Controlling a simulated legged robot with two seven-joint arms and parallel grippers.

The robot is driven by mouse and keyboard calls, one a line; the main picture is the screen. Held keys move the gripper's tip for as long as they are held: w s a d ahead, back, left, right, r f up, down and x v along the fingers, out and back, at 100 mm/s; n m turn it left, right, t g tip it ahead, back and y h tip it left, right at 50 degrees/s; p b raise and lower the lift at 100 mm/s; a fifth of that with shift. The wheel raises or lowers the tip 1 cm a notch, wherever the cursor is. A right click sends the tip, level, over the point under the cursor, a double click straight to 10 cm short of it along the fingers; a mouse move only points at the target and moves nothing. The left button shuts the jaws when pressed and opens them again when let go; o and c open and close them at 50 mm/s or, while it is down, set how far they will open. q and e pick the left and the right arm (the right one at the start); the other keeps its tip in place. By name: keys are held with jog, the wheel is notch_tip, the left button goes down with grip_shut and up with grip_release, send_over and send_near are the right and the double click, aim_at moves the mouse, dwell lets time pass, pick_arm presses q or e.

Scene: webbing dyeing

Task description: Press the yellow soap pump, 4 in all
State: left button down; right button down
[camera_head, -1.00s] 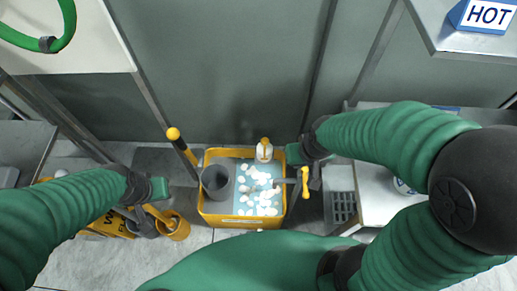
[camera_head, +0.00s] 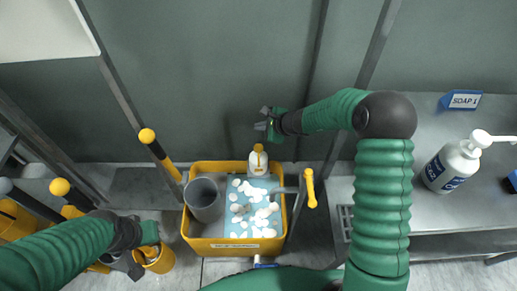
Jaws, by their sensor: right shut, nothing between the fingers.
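A white bottle with a yellow pump head (camera_head: 258,157) stands at the back edge of a yellow tub (camera_head: 216,246). My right gripper (camera_head: 263,120) is shut and empty. In the picture it shows just above the pump head, apart from it; its exact height over the pump is hard to judge. My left gripper (camera_head: 134,262) is at the lower left, left of the tub, and its fingers are too small and dark to read.
The tub holds bluish liquid with several white pieces (camera_head: 262,214) and a grey cylinder (camera_head: 206,198). Yellow-ended handles (camera_head: 310,187) stick up beside it. A metal table at right carries a white pump bottle (camera_head: 452,166) and a blue SOAP sign (camera_head: 461,100).

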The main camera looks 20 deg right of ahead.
jog(key=shift+w, duration=0.1)
jog(key=b, duration=0.7)
send_over(260, 148)
notch_tip(260, 148, down, 8)
jog(key=shift+r, duration=0.1)
jog(key=shift+f+b, duration=0.5)
jog(key=shift+b, duration=0.05)
dwell(1.3)
jog(key=shift+f+b, duration=0.3)
jog(key=shift+b, duration=0.25)
